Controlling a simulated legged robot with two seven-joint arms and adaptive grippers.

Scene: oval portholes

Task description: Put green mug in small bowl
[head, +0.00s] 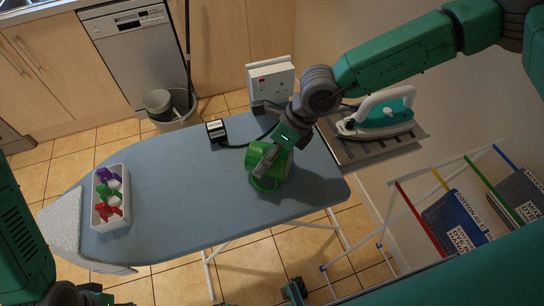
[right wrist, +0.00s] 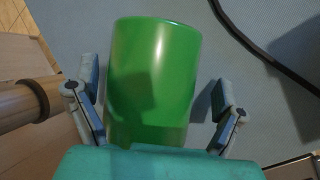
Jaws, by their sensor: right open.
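The green mug (head: 281,168) is at the right part of the ironing board, its rim side toward the front. I cannot tell for sure whether it stands or lies. In the right wrist view the mug (right wrist: 153,70) fills the middle as a smooth green cylinder. My right gripper (head: 264,163) is over the mug, open. Its two fingers (right wrist: 158,103) are on either side of the mug, with a visible gap at the right finger. I see no small bowl. My left arm shows at the lower left edge, but its fingers do not show.
The blue ironing board (head: 190,190) has a clear middle. A white tray (head: 96,214) of coloured pegs stands at its left end. A teal iron (head: 385,115) rests on the metal stand at the right. A black-and-white box (head: 216,132) with a dark cord lies at the back.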

